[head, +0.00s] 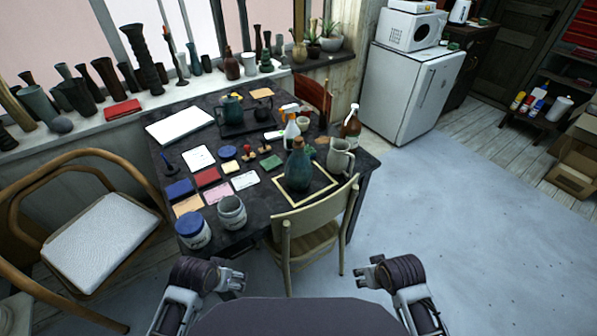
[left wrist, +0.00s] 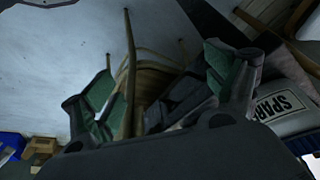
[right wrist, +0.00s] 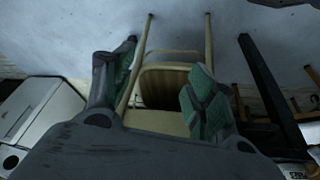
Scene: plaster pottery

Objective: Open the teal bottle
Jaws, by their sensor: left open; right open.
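The teal bottle (head: 298,171) stands upright on the dark table (head: 262,205), inside a pale yellow square outline near the table's right front. A brownish stopper or cap sits in its neck. My left gripper (head: 241,281) is open and empty, in front of the table and below its edge in the head view. My right gripper (head: 360,275) is open and empty, to the right of the wooden chair. Both grippers are well apart from the bottle. The left wrist view shows the left gripper's open fingers (left wrist: 165,95), and the right wrist view shows the right gripper's open fingers (right wrist: 155,95).
A wooden chair (head: 312,222) stands between me and the bottle. A white pitcher (head: 340,158), a brown spray bottle (head: 351,127) and a white spray bottle (head: 291,130) stand close to the bottle. Jars (head: 232,212) stand at the front left. Open floor (head: 450,215) lies right.

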